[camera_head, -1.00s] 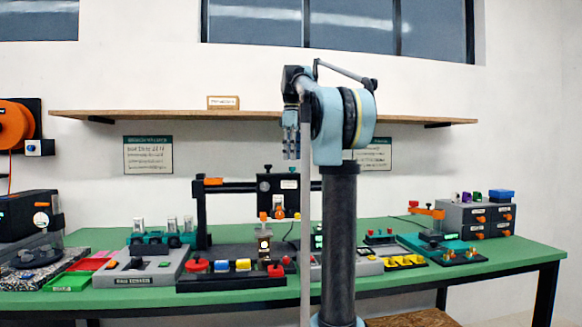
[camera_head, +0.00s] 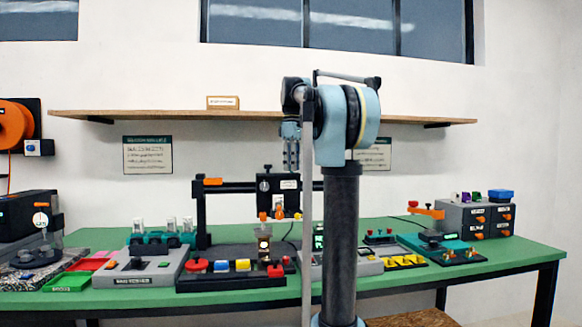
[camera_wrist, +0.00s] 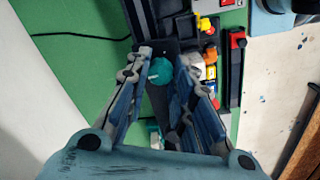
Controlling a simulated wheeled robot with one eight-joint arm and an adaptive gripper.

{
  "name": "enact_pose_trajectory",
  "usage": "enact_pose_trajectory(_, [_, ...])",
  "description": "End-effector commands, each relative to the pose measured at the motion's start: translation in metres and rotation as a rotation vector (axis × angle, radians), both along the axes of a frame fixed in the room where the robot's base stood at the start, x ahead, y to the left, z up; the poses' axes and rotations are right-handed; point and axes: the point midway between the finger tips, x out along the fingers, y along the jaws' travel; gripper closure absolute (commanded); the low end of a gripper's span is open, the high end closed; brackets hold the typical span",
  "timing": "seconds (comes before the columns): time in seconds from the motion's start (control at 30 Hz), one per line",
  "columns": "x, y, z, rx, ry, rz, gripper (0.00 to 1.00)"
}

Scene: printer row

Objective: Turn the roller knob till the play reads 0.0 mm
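My gripper (camera_head: 290,155) hangs fingers down in the head view, above the bench and in front of the wall, left of my column. In the wrist view its two fingers (camera_wrist: 171,65) stand apart with nothing held. Below it in the head view is a black gantry printer (camera_head: 232,185) with a dark head block carrying a round knob (camera_head: 264,185). I cannot tell which knob is the roller knob. A small green-lit display (camera_head: 319,241) is partly behind my arm; no play value is readable.
The green bench (camera_head: 530,254) carries several devices. A grey button panel (camera_head: 140,268), a row of coloured buttons (camera_head: 243,266) and a grey drawer unit (camera_head: 476,217) stand on it. A wooden shelf (camera_head: 160,116) runs along the wall behind my arm.

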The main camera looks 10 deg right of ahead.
Motion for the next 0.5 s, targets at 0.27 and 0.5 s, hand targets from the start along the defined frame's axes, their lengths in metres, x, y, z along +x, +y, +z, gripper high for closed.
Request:
enact_pose_trajectory(0.27, [0.0010, -0.0005, 0.0002, -0.001, -0.002, -0.029, 1.00])
enact_pose_trajectory(0.5, [0.0012, -0.0006, 0.0003, -0.001, -0.003, -0.153, 1.00])
